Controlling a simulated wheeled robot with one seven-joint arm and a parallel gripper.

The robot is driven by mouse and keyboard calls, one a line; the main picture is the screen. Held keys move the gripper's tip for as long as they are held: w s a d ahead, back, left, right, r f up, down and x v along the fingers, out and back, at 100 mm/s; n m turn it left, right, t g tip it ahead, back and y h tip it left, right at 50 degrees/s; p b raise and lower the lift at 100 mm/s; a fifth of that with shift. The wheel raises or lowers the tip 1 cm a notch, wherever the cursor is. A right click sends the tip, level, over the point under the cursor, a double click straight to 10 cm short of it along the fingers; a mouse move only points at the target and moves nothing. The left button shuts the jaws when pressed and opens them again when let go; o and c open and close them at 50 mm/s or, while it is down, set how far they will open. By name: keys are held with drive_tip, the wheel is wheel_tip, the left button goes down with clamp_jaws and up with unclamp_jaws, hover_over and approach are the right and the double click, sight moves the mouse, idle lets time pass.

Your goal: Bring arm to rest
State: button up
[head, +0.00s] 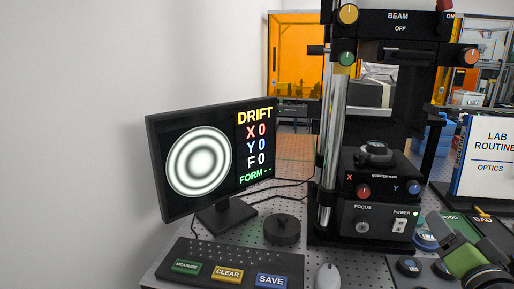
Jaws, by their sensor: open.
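My gripper (460,222) is at the bottom right in the head view, with green and black parts. It is open, and I see nothing held in it. It is over the right part of the bench, in front of a tray (432,283) that holds dark round pieces. Part of my arm is cut off by the picture's lower right corner. The black interferometer (326,226) stands to the left of the gripper, with a small gap between them in the picture.
A monitor (155,150) shows rings and DRIFT zeros. A key panel (215,258) with MEASURE, CLEAR and SAVE, a mouse (328,277) and a dark round piece (282,229) lie in front. A LAB ROUTINE binder (485,150) stands behind my gripper. A white wall closes the left.

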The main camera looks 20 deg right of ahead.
drive_tip(key=w+a+f+n+g+y, duration=0.2)
drive_tip(key=w+a+f+n+y, duration=0.1)
drive_tip(key=a, duration=0.5)
drive_tip(key=w+a+f+n+g+y, duration=0.1)
drive_tip(key=w+a+f+n+y, duration=0.25)
drive_tip(key=a, duration=0.45)
drive_tip(key=w+a+f+n+g+y, duration=0.2)
drive_tip(key=a+n+y, duration=0.1)
drive_tip(key=a, duration=0.5)
drive_tip(key=s+a+f+n+g, duration=0.45)
drive_tip(key=s+a, duration=0.45)
drive_tip(key=s, duration=0.3)
wheel_tip(320, 180, up, 13)
drive_tip(key=m+p, duration=0.1)
drive_tip(key=p, duration=1.2)
drive_tip(key=shift+d+r, duration=0.2)
drive_tip(key=shift+d, duration=0.05)
